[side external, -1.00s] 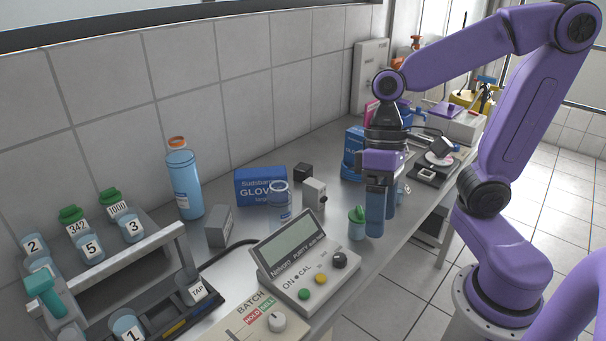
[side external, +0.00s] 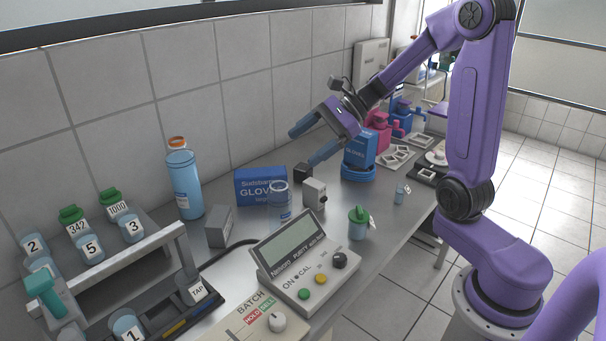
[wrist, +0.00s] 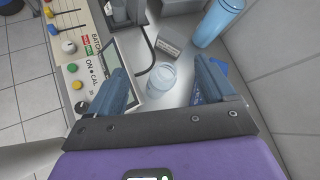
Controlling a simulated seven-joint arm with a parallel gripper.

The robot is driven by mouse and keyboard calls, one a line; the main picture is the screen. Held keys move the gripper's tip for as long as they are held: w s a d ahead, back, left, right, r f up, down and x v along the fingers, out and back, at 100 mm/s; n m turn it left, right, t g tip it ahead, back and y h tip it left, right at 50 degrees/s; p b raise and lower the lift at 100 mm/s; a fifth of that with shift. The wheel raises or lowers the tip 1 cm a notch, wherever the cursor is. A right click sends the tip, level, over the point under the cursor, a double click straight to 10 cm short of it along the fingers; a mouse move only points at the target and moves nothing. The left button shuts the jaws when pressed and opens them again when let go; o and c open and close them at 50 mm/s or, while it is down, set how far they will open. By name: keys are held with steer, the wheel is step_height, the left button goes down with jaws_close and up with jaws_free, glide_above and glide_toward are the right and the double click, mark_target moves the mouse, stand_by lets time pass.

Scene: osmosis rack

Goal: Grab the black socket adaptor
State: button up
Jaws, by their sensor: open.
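The black socket adaptor (side external: 303,173) is a small dark cube on the bench, right of the blue glove box. My gripper (side external: 301,148) is open, tilted, with its fingers pointing left. The tip of its lower finger appears just above and right of the black cube in the side view; I cannot tell whether they touch. In the wrist view my gripper (wrist: 160,70) has its fingers wide apart with nothing held between them. I cannot make out the black cube there.
A grey-white adaptor (side external: 314,192) and a clear beaker (side external: 280,206) stand near the black cube. The blue glove box (side external: 261,186) is to its left, a blue dispenser (side external: 359,157) to its right. A grey block (side external: 220,226), blue bottle (side external: 184,183) and meter (side external: 305,262) stand nearby.

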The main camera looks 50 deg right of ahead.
steer(key=w+d+m+t+h, duration=0.3)
steer(key=d+m+t+h, duration=0.35)
steer(key=d+m, duration=1.1)
steer(key=n, duration=0.4)
glide_toward(300, 169)
steer(key=shift+m+t, duration=0.25)
steer(key=shift+t, duration=0.2)
steer(key=w+f, duration=0.1)
steer(key=w, duration=0.1)
steer(key=w+f, duration=0.2)
steer(key=shift+w+d+f, duration=0.15)
steer(key=shift+w+f, duration=0.1)
steer(key=shift+f, duration=0.1)
steer(key=shift+d+x, duration=0.2)
steer(key=shift+x, duration=2.8)
steer(key=c, duration=1.1)
